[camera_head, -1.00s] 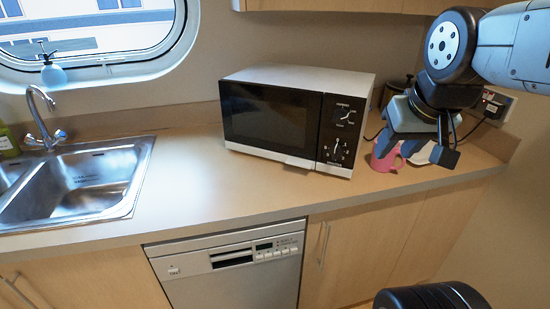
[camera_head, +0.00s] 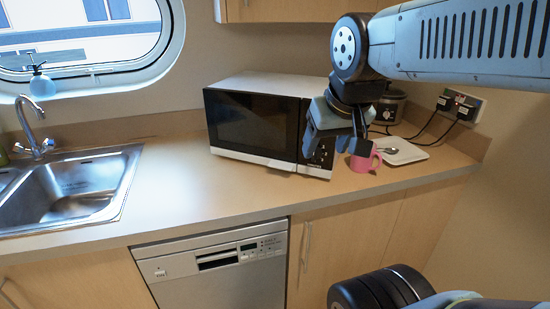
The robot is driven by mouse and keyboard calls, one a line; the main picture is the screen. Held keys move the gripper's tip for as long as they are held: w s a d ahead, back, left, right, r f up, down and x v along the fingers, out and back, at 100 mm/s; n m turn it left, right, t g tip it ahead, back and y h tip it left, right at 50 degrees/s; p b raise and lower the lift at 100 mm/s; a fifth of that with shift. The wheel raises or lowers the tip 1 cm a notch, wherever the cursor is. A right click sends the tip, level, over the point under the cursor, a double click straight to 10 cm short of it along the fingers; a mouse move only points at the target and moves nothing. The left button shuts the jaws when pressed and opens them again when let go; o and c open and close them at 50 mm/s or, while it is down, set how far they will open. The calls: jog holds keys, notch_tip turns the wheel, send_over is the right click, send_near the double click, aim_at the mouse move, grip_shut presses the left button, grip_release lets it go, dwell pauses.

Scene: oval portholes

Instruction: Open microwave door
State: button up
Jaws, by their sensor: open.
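The microwave (camera_head: 248,122) stands on the counter, with a white case and a dark front. Its door looks closed, and a pale strip shows along the lower front edge. My gripper (camera_head: 335,148) is open and hangs in front of the right end of the microwave in this view. It hides part of the control panel (camera_head: 322,158). I cannot tell whether the fingers touch the microwave. Nothing shows between them.
A pink mug (camera_head: 365,158) stands just right of my gripper, beside a white plate (camera_head: 404,151) with a spoon. A dark pot (camera_head: 390,108) and plugged sockets (camera_head: 459,106) are behind. A sink (camera_head: 75,190) is left. The counter (camera_head: 190,190) before the microwave is clear.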

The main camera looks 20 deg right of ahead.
jog(key=o, duration=0.7)
jog(key=w+m, duration=0.1)
jog(key=w, duration=0.2)
jog(key=w+a+m+h, duration=0.1)
jog(key=w, duration=0.2)
jog(key=w+f+m+g, duration=0.1)
jog(key=w, duration=0.3)
jog(key=shift+w+a+h, duration=0.1)
jog(key=shift+a+h, duration=0.05)
jog(key=shift+h, duration=0.25)
jog(key=shift+c, duration=0.2)
jog(key=m+g, duration=0.1)
jog(key=m, duration=0.3)
send_over(281, 165)
jog(key=s+a, duration=0.4)
notch_tip(281, 165, down, 7)
jog(key=shift+h, duration=0.4)
jog(key=x, duration=1.3)
jog(key=shift+s+d, duration=0.2)
jog(key=shift+s, duration=0.05)
jog(key=shift+c, duration=0.3)
